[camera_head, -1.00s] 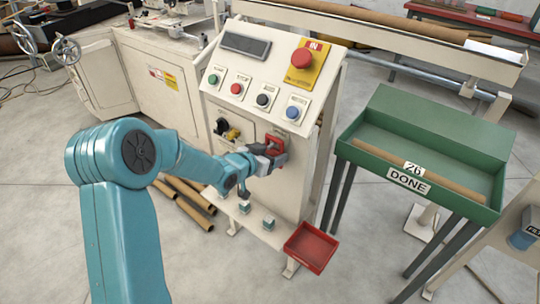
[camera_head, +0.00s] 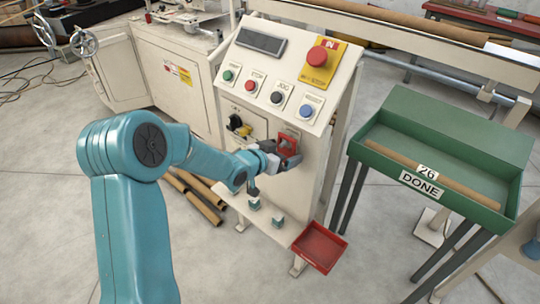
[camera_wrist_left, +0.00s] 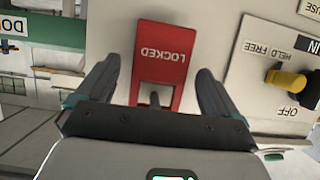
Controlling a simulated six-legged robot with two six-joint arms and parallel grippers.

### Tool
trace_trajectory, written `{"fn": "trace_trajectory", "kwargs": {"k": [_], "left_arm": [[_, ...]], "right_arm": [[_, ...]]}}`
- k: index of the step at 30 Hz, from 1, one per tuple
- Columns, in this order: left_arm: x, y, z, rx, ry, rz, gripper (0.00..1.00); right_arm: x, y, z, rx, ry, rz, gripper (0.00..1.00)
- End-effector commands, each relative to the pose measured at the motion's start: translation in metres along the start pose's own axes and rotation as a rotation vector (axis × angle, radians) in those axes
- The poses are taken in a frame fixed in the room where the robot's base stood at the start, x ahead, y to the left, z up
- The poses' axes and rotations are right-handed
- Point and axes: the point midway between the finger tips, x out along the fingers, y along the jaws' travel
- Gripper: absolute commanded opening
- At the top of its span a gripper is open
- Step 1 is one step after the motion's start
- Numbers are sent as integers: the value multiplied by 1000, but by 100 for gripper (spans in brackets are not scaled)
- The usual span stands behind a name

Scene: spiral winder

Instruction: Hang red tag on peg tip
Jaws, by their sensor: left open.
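The red tag (camera_wrist_left: 160,55) shows in the left wrist view with the word LOCKED upside down. It is against the cream panel of the machine, and a short dark peg (camera_wrist_left: 154,99) shows at its opening. In the head view the red tag (camera_head: 287,142) is on the panel front below the buttons. My left gripper (camera_wrist_left: 160,85) is open, with one finger on each side of the tag and visible gaps between. In the head view the left gripper (camera_head: 289,158) is at the tag and partly covers it. My right gripper is not in view.
A yellow-handled switch (camera_wrist_left: 288,80) is beside the tag. The button console (camera_head: 285,75) is above. A red tray (camera_head: 318,247) is low in front, and a green DONE table (camera_head: 440,145) stands to the right.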

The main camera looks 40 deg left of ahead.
Motion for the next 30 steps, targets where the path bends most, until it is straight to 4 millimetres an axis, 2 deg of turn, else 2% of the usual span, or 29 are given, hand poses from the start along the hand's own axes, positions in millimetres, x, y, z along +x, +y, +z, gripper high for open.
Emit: {"fn": "trace_trajectory", "kwargs": {"k": [5,12,18,23,30], "left_arm": [[-37,-1,-1,-1,0,-4,95],[-102,-2,-2,-1,1,-6,95],[-141,-1,-2,0,0,-4,95],[-155,0,0,-1,0,-1,95],[-157,1,-1,0,0,2,95]], "right_arm": [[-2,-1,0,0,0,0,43],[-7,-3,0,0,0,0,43],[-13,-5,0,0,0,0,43],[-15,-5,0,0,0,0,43],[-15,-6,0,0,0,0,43]]}}
